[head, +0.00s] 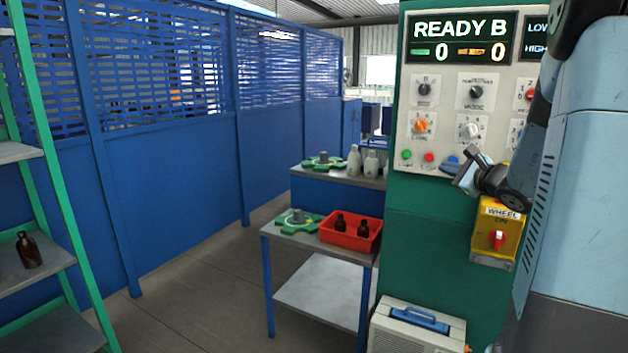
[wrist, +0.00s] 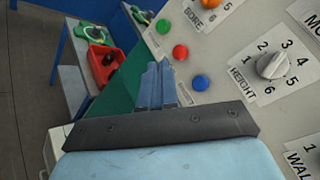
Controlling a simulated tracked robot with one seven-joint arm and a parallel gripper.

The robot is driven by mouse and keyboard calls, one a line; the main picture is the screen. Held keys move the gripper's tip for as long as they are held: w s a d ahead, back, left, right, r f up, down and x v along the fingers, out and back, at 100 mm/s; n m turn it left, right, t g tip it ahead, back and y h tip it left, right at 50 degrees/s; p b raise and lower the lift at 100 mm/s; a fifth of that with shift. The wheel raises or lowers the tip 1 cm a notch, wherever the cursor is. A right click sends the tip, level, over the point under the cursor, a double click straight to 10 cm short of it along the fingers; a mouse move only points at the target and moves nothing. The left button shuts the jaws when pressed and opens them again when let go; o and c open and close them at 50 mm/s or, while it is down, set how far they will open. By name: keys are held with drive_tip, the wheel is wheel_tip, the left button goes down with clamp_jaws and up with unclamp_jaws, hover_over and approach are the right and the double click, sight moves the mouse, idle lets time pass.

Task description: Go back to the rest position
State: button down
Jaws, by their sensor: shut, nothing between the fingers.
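My gripper (head: 463,174) is in front of the lower part of the grey control panel (head: 463,110) in the head view, near its push buttons. In the wrist view my gripper (wrist: 158,72) shows with its blue fingers together and nothing between them. It points toward the panel's lower edge, close to a red button (wrist: 181,52) and a blue button (wrist: 200,83). Whether the fingers touch the panel I cannot tell. The panel display (head: 460,40) reads READY B with two zeros.
A yellow WHEEL switch box (head: 494,243) hangs just below my gripper. A small table (head: 270,237) holds a red crate (head: 343,243) with two amber bottles. A green rack (head: 62,190) with one amber bottle (head: 28,250) stands left. The floor between is clear.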

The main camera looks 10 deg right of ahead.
drive_tip(key=s+a+n+g+y, duration=0.2)
drive_tip(key=s+a+n+g, duration=0.4)
drive_tip(key=a, duration=0.5)
drive_tip(key=s+a+n+g+y, duration=0.2)
drive_tip(key=s+a+n+g, duration=0.1)
drive_tip(key=s+a+n, duration=0.55)
drive_tip(key=s+f+n+g+h, duration=0.1)
drive_tip(key=s+n+h, duration=0.7)
drive_tip(key=s, duration=0.8)
drive_tip(key=shift+s+a+f+g, duration=0.2)
drive_tip(key=shift+s+f+g, duration=0.05)
drive_tip(key=shift+s+g, duration=0.15)
drive_tip(key=shift+n, duration=0.25)
